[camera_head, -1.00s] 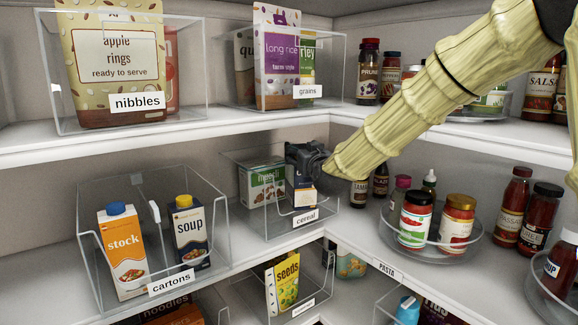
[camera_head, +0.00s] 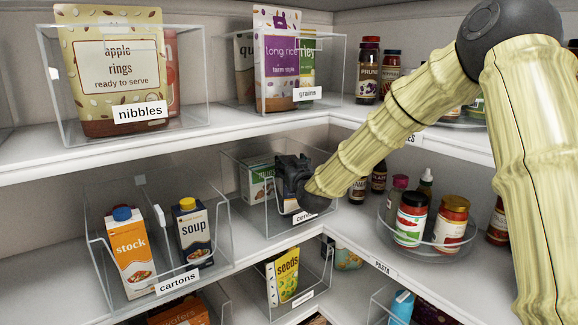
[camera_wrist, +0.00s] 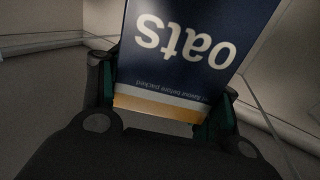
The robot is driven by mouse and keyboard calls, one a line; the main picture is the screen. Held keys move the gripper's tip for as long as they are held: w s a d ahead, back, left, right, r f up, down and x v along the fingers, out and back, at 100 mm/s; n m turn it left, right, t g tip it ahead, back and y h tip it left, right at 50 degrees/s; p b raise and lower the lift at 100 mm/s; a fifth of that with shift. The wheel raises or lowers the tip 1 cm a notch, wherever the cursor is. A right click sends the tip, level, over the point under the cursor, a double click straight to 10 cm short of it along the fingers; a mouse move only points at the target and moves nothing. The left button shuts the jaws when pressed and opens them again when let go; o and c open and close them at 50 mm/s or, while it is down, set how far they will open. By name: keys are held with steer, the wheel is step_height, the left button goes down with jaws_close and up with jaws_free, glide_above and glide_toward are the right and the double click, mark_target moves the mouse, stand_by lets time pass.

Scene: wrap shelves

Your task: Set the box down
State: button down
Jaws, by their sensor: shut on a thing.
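My gripper (camera_wrist: 165,110) is shut on a dark blue box marked "oats" (camera_wrist: 185,45), which shows upside down in the wrist view with a white and orange band near the fingers. In the head view my gripper (camera_head: 294,182) is at the clear bin labelled "cereal" (camera_head: 262,222) on the middle shelf. A green and white muesli box (camera_head: 258,182) stands in the bin, left of my gripper. I cannot tell whether the oats box touches the bin's floor.
A clear bin labelled "cartons" (camera_head: 218,240) with stock and soup stands to the left. A turntable (camera_head: 425,245) with jars is to the right. The upper shelf (camera_head: 190,140) runs above the bin. A seeds package (camera_head: 283,275) sits below.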

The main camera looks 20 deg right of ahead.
steer(key=shift+w+f+p, duration=0.25)
steer(key=shift+f+p, duration=0.4)
steer(key=shift+f, duration=0.05)
steer(key=shift+f, duration=0.15)
steer(key=shift+c, duration=1.6)
jaws_free()
steer(key=shift+s, duration=0.1)
